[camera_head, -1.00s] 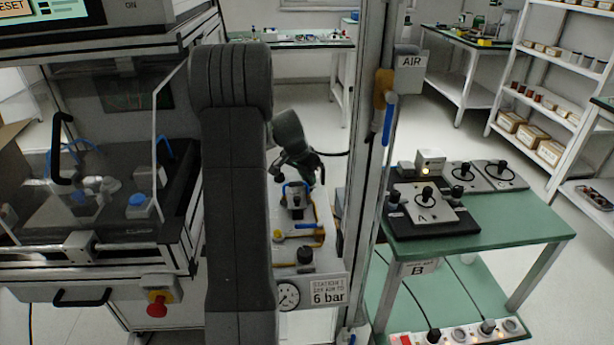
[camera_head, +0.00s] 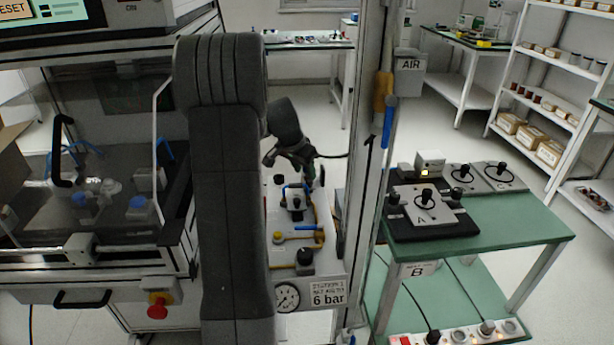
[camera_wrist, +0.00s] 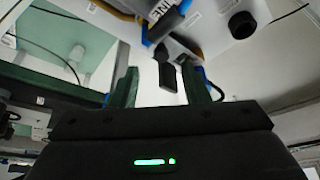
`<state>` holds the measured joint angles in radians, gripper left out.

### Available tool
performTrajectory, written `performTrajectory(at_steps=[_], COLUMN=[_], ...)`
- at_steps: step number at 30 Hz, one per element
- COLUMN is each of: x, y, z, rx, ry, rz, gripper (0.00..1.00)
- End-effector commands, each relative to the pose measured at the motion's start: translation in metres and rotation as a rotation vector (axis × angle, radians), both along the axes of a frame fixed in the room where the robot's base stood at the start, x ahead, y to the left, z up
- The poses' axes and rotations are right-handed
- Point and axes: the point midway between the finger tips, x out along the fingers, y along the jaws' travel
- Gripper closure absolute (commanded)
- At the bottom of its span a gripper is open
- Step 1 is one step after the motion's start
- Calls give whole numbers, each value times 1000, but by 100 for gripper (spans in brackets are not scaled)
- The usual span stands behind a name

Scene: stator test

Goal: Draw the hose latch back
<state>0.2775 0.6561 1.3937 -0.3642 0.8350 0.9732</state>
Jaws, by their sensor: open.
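My gripper (camera_head: 296,170) is open above the pale air panel (camera_head: 278,215), partly hidden behind my arm in the head view. The panel carries a fitting with a blue part (camera_head: 295,197), a yellow pipe (camera_head: 319,222) and a black knob (camera_head: 305,258). In the wrist view, the two green fingers of my gripper (camera_wrist: 159,75) stand apart. A small dark block (camera_wrist: 166,74) shows between or beyond them, near a blue part and a labelled plate (camera_wrist: 163,10). I cannot tell whether this block is the hose latch or whether a finger touches it.
A grey post (camera_head: 368,150) with an AIR sign (camera_head: 410,64) and a blue-handled valve (camera_head: 388,122) stands right of the panel. A pressure gauge (camera_head: 287,297) is at the panel's front. The clear-doored machine (camera_head: 85,200) is at left, a green table (camera_head: 500,230) at right.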

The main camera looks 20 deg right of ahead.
Motion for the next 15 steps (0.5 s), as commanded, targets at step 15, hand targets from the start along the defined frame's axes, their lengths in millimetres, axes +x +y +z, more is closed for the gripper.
performTrajectory(at_steps=[15], x=[-17], y=[30], z=[83], rx=[0], ry=[-1], rz=[0], gripper=[58])
